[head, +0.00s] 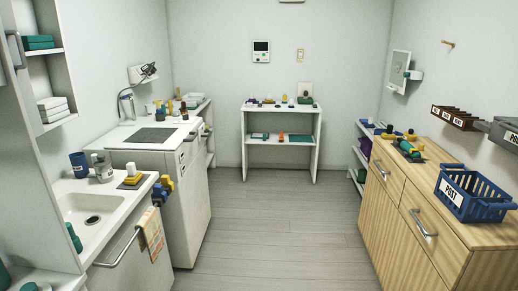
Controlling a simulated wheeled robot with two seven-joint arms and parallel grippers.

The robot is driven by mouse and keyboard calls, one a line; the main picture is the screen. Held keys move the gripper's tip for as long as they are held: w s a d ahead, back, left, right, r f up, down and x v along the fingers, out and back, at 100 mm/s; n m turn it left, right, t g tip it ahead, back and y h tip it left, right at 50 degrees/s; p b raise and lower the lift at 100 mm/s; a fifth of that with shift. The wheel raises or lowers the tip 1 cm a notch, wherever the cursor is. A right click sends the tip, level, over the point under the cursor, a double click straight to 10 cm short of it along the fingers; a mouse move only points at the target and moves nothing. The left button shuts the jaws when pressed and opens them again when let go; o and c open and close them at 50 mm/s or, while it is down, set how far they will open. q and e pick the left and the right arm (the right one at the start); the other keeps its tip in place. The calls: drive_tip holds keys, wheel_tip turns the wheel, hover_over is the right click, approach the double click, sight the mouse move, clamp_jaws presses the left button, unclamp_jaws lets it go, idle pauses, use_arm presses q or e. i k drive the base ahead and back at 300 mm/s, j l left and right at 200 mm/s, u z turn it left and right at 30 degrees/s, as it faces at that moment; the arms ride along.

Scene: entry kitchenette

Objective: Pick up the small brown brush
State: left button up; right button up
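I cannot make out the small brown brush for certain. Several small upright items, some dark brown (183,108), stand on the far end of the white counter (135,136) at the left, too small to tell apart. A small yellow item (132,180) lies on a brown mat beside the sink. Neither of my grippers shows in the head view.
A sink (75,205) is at the near left, with a towel (152,235) on a rail. A white shelf (314,150) stands against the back wall. A wooden cabinet (405,215) with a blue basket (470,205) is on the right. The floor (285,225) between is clear.

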sight(183, 110)
drive_tip(key=i, duration=2.1)
drive_tip(key=i+l, duration=0.1)
drive_tip(key=i, duration=2)
drive_tip(key=i+u, duration=0.35)
drive_tip(key=i, duration=0.2)
drive_tip(key=i+l+u, duration=0.35)
drive_tip(key=i, duration=0.15)
drive_tip(key=i+l+u, duration=0.35)
drive_tip(key=i, duration=0.15)
drive_tip(key=i+j, duration=0.05)
drive_tip(key=j, duration=0.05)
